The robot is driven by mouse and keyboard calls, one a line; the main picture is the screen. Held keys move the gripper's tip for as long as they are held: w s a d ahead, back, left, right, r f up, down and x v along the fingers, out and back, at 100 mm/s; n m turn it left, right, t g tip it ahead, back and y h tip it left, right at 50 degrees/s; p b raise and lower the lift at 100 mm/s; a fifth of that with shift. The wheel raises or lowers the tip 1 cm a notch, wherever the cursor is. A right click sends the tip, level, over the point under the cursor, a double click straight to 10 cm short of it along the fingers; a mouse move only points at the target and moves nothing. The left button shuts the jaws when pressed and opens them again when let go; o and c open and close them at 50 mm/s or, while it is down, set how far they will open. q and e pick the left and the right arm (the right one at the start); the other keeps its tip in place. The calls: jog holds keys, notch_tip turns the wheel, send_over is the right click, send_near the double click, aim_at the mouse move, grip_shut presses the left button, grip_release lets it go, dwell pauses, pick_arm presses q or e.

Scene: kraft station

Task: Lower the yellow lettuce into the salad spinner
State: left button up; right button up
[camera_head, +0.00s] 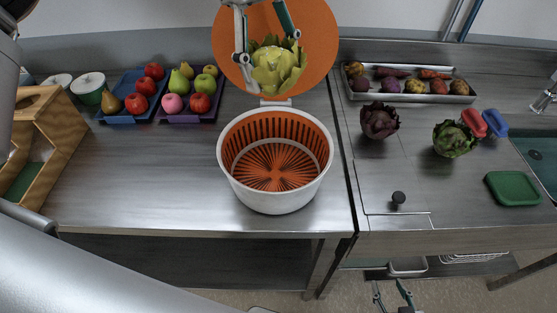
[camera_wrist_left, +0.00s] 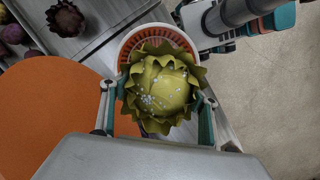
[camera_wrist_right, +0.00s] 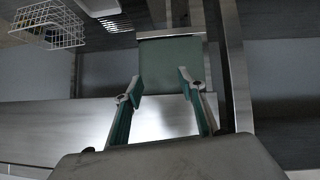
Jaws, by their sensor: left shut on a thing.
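The yellow lettuce (camera_head: 276,68) is a yellow-green leafy head held between the fingers of my left gripper (camera_head: 268,38). In the left wrist view the lettuce (camera_wrist_left: 162,88) sits between the two fingers and hides part of the spinner bowl. The salad spinner (camera_head: 262,195) is a white bowl with an orange slotted basket (camera_head: 275,165) inside, which looks empty. Its round orange lid (camera_head: 318,50) stands open behind the bowl. The lettuce is above the bowl, in front of the lid in the head view. My right gripper (camera_wrist_right: 155,80) is open and empty, low in front of the counter.
A purple lettuce (camera_head: 379,120) and a green lettuce (camera_head: 455,139) stand on the right counter. A metal tray (camera_head: 410,97) of vegetables lies behind them. Blue (camera_head: 128,118) and purple (camera_head: 186,116) fruit trays are at the left.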

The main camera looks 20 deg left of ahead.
pick_arm(q)
notch_tip(320, 180, down, 9)
jog(key=b, duration=0.1)
jog(key=shift+b, duration=0.35)
pick_arm(e)
jog(key=shift+w+a+r+t+y, duration=0.15)
jog(key=shift+w+a+r, duration=0.1)
jog(key=shift+a, duration=0.2)
jog(key=shift+w+a+r+t+y, duration=0.15)
jog(key=shift+w+a, duration=0.1)
jog(key=shift+a, duration=0.2)
jog(key=shift+s+f, duration=0.15)
jog(key=shift+f, duration=0.05)
pick_arm(q)
jog(key=shift+s, duration=0.1)
pick_arm(e)
jog(key=shift+d, duration=0.2)
pick_arm(q)
notch_tip(320, 180, down, 12)
jog(key=b, duration=0.6)
jog(key=shift+r, duration=0.2)
pick_arm(e)
notch_tip(320, 180, down, 6)
jog(key=shift+s+f, duration=0.15)
jog(key=shift+s, duration=0.1)
